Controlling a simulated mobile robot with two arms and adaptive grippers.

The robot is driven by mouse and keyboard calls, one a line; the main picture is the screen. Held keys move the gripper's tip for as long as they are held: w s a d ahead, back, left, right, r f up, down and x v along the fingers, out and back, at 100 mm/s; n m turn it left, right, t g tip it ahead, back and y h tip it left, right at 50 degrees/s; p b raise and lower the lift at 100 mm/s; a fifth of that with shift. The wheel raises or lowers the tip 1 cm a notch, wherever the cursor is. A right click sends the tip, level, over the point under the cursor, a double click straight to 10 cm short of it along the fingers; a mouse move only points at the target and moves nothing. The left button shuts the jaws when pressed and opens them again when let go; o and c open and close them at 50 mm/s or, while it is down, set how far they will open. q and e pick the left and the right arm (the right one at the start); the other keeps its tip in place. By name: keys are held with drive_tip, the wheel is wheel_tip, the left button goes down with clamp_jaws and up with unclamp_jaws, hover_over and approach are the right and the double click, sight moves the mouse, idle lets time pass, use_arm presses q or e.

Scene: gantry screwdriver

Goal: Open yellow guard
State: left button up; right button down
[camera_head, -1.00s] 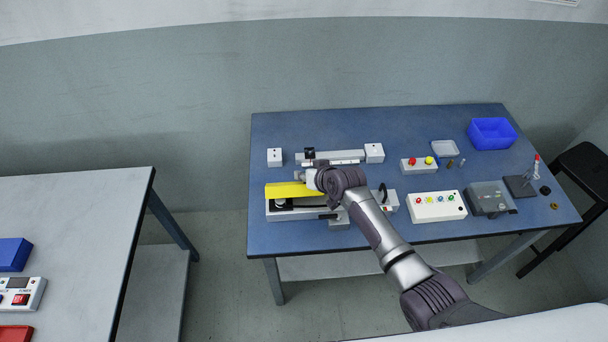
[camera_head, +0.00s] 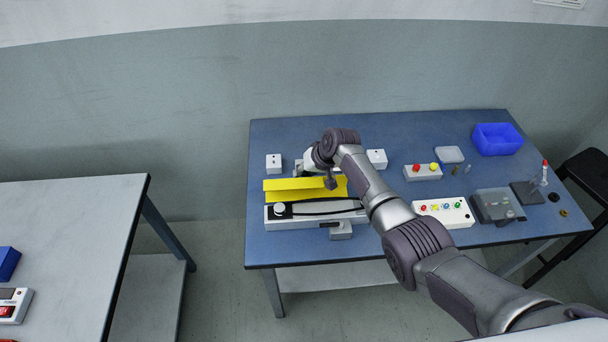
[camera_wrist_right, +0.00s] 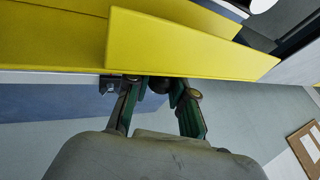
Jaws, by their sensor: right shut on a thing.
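The yellow guard (camera_head: 295,190) is a long bent plate on the white gantry unit (camera_head: 272,222) on the blue table. It stands tilted up, with the unit's rail and a black cable uncovered in front of it. My right gripper (camera_head: 330,183) is at the guard's right part. In the right wrist view the guard (camera_wrist_right: 185,45) fills the top, and the gripper fingers (camera_wrist_right: 155,92) are shut at its edge around a small dark round part, seemingly a knob. The fingertips are partly hidden. My left gripper is not in view.
White blocks (camera_head: 274,163) stand behind the unit. To the right are a button box (camera_head: 422,173), a white control box (camera_head: 445,211), a grey device (camera_head: 498,207) and a blue bin (camera_head: 496,139). A separate grey table (camera_head: 75,230) stands at the left.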

drive_tip(key=shift+d+f, duration=0.1)
drive_tip(key=shift+f, duration=0.05)
idle(0.3)
drive_tip(key=c, duration=1)
unclamp_jaws()
drive_tip(key=shift+w+f, duration=0.1)
drive_tip(key=shift+w, duration=0.05)
drive_tip(key=v, duration=1.2)
drive_tip(key=shift+c, duration=0.4)
